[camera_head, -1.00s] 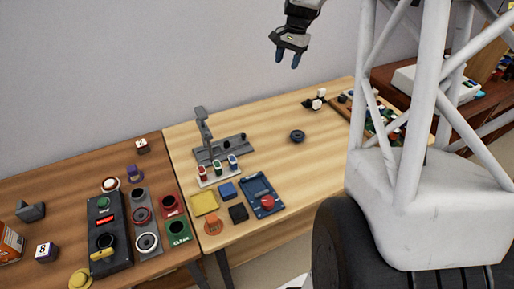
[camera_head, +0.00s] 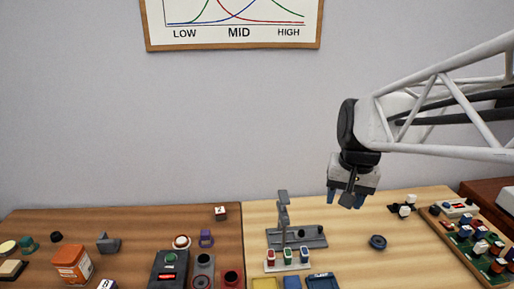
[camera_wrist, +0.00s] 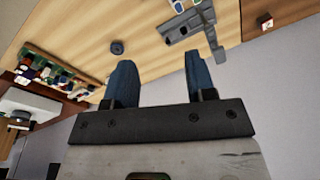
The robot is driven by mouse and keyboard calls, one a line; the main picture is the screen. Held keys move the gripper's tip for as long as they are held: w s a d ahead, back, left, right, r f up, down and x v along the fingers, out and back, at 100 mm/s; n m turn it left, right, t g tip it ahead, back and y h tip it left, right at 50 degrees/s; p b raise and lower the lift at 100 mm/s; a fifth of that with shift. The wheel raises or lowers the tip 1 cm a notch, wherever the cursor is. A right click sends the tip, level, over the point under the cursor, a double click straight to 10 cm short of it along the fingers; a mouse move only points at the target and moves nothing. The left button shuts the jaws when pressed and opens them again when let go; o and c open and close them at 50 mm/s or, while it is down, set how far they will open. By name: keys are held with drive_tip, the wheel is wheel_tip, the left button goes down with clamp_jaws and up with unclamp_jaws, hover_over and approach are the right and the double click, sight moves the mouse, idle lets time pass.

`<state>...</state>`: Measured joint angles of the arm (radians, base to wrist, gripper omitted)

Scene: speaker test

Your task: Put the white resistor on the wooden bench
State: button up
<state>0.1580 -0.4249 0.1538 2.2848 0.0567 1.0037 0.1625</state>
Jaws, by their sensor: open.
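My gripper (camera_head: 346,200) hangs above the back of the light wooden bench (camera_head: 350,262), with its blue fingers apart and pointing down. The wrist view shows the fingers (camera_wrist: 160,62) spread with nothing between them. Small white pieces (camera_head: 405,210) sit on a dark base on this bench, right of my gripper. I cannot tell whether one of them is the white resistor. A white rack (camera_head: 287,266) holds red, green and blue pieces, below and left of my gripper. A darker wooden bench (camera_head: 130,233) adjoins on the left.
A grey stand (camera_head: 290,238) with an upright post rises behind the rack. A dark ring (camera_head: 377,242) lies on clear wood. A tray of mixed parts (camera_head: 470,238) stands at the right. The dark bench carries an orange canister (camera_head: 72,264) and a control box (camera_head: 168,268).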

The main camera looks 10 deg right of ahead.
drive_tip(key=s+a+f+n, duration=0.1)
drive_tip(key=s+a+n, duration=0.1)
drive_tip(key=s, duration=0.4)
drive_tip(key=s+a+f+n+t, duration=0.1)
drive_tip(key=s+a+f, duration=0.1)
drive_tip(key=s, duration=0.4)
drive_tip(key=shift+s+a+f+n+h, duration=0.15)
drive_tip(key=shift+s+a+n+h, duration=0.2)
drive_tip(key=shift+a, duration=0.35)
